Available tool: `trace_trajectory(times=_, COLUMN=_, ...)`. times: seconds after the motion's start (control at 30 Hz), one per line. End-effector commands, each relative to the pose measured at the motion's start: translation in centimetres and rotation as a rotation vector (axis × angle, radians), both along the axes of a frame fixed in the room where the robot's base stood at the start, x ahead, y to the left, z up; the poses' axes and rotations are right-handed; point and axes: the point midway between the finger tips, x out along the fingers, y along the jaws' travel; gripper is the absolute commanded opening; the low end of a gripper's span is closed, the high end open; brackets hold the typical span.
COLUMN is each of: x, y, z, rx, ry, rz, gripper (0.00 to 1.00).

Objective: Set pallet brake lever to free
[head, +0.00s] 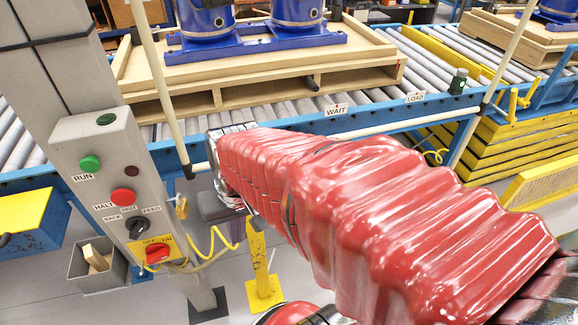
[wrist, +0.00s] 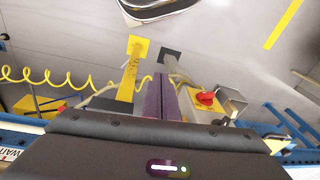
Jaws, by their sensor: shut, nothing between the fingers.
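I cannot pick out a pallet brake lever for certain. A yellow bent handle (head: 513,103) stands at the conveyor's blue frame on the right in the head view; I cannot tell whether it is the lever. My gripper (wrist: 160,78) is shut and empty, its purple fingers together and pointing toward the floor area. In the head view my red-sleeved arm reaches to the conveyor's front edge and hides most of the gripper. A wooden pallet (head: 250,92) with blue compressors (head: 208,18) sits on the rollers behind WAIT and LOAD labels (head: 415,97).
A grey control box (head: 115,180) with several knobs stands on a post at left. A yellow post (head: 262,265) rises from the floor, also in the wrist view (wrist: 128,80). Yellow coiled cables hang near the gripper. A grey bin (head: 98,270) and yellow stacked platforms (head: 490,140) flank open floor.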

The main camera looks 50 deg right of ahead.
Motion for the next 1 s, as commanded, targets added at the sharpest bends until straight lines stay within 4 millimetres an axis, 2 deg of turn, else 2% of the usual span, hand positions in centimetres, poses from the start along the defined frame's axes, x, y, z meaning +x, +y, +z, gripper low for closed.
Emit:
trace_trajectory(times=0.2, x=-0.6, y=-1.5, z=-3.7, rx=0.133, ry=0.118, rz=-0.161, gripper=0.00)
trace_trajectory(times=0.5, x=-1.2, y=-2.2, z=-8.0, rx=0.358, ry=0.245, rz=-0.390, gripper=0.00)
trace_trajectory(times=0.77, x=-0.9, y=-2.3, z=-11.0, rx=0.586, ry=0.321, rz=-0.603, gripper=0.00)
trace_trajectory(times=1.0, x=0.1, y=-2.7, z=-13.3, rx=0.818, ry=0.359, rz=-0.808, gripper=0.00)
